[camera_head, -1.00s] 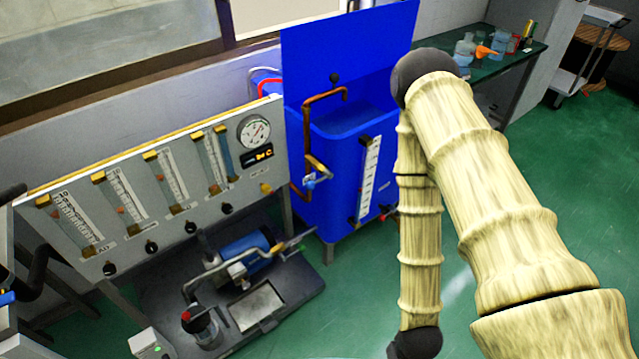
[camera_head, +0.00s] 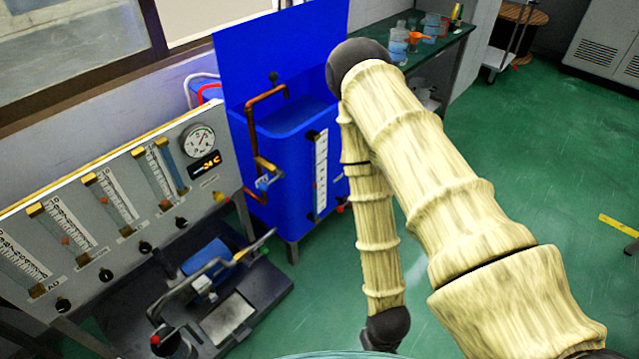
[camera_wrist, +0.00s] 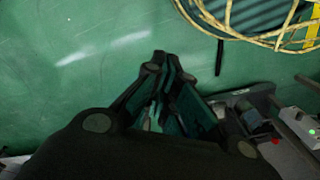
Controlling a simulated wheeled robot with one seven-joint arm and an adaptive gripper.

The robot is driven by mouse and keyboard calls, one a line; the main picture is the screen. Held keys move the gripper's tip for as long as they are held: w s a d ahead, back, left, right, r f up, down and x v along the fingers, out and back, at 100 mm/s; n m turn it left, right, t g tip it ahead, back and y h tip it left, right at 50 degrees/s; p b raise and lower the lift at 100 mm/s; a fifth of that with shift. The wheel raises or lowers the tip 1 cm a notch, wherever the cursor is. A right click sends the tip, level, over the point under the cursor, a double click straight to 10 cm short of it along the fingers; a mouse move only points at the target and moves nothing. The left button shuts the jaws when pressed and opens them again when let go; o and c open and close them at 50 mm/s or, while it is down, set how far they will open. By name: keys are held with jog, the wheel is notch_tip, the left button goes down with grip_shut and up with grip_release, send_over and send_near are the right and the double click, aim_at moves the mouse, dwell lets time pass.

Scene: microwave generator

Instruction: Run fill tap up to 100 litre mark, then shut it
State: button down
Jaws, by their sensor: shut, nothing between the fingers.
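The blue tank (camera_head: 285,205) stands left of centre in the head view, with a tall blue panel behind it. A copper fill pipe (camera_head: 252,125) bends over its rim and carries a tap with a blue handle (camera_head: 264,183) on the tank's left. A white level scale (camera_head: 321,170) is on the tank's front; its marks and the water level are too small to read. My gripper (camera_wrist: 168,62) is shut and empty in the wrist view, above green floor.
A grey flowmeter panel (camera_head: 75,215) with a round gauge stands left of the tank, above a pump bench (camera_head: 262,285). A dark green table (camera_head: 440,45) with glassware is behind my arm. Yellow coiled hose (camera_wrist: 250,30) shows in the wrist view. Green floor (camera_head: 540,160) on the right is mostly clear.

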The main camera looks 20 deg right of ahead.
jog(key=c, duration=1.7)
grip_release()
jog(key=shift+w+f, duration=0.2)
jog(key=shift+w, duration=0.15)
jog(key=shift+c, duration=0.2)
jog(key=shift+o, duration=1)
jog(key=w+f+m+t+y+b, duration=0.1)
jog(key=w+f+t+b, duration=0.1)
jog(key=w, duration=0.6)
jog(key=w+a+f+m+t+y+b, duration=0.1)
jog(key=w+t+b, duration=0.2)
jog(key=w, duration=0.5)
jog(key=shift+a+f+b, duration=0.2)
jog(key=shift+f+b, duration=0.15)
jog(key=shift+b, duration=0.45)
jog(key=m+t+y+b, duration=0.4)
jog(key=t+y+b, duration=0.3)
jog(key=y+b, duration=0.8)
send_near(271, 182)
jog(key=b, duration=0.1)
jog(key=shift+h, duration=0.4)
jog(key=b+x, duration=0.1)
jog(key=x, duration=0.9)
jog(key=shift+w+d+r+b, duration=0.1)
jog(key=shift+b, duration=0.25)
